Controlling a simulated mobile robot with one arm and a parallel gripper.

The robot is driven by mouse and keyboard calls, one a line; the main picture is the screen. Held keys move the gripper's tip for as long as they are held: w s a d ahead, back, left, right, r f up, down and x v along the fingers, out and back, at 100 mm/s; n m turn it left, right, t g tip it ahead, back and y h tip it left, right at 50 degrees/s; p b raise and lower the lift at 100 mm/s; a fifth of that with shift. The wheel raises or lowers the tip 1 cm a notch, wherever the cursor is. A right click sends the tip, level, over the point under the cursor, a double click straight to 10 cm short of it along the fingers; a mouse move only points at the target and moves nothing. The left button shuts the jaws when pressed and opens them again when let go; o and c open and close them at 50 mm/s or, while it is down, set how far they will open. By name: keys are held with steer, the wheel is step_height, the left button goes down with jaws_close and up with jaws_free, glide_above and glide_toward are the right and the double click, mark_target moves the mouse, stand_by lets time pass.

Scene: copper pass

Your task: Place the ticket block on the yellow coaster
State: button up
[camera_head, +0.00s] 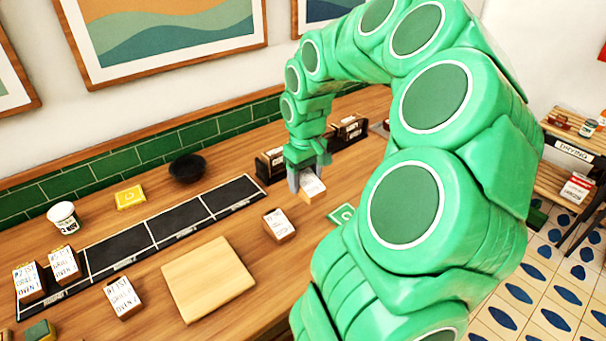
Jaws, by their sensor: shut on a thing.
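My gripper (308,178) is shut on a ticket block (312,188), a small wooden block with a white face, at the back right of the counter. Whether the block touches the counter or hangs just above it, I cannot tell. The yellow coaster (130,197) lies flat at the far left, near the green tiles, with nothing on it. It is well to the left of my gripper. Other ticket blocks stand on the counter: one (279,225) just in front of my gripper, one (122,298) at front left, and two (28,283) (64,264) at the far left.
A black strip with marked sections (180,221) runs along the counter. A dark bowl (187,167) and a white cup (63,216) stand behind it. A wooden board (207,278) lies in front. A green coaster (342,214) is partly hidden by my arm. Dark holders (271,164) stand near my gripper.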

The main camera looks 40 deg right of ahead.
steer(key=shift+s+a+r, duration=0.3)
steer(key=shift+s, duration=0.3)
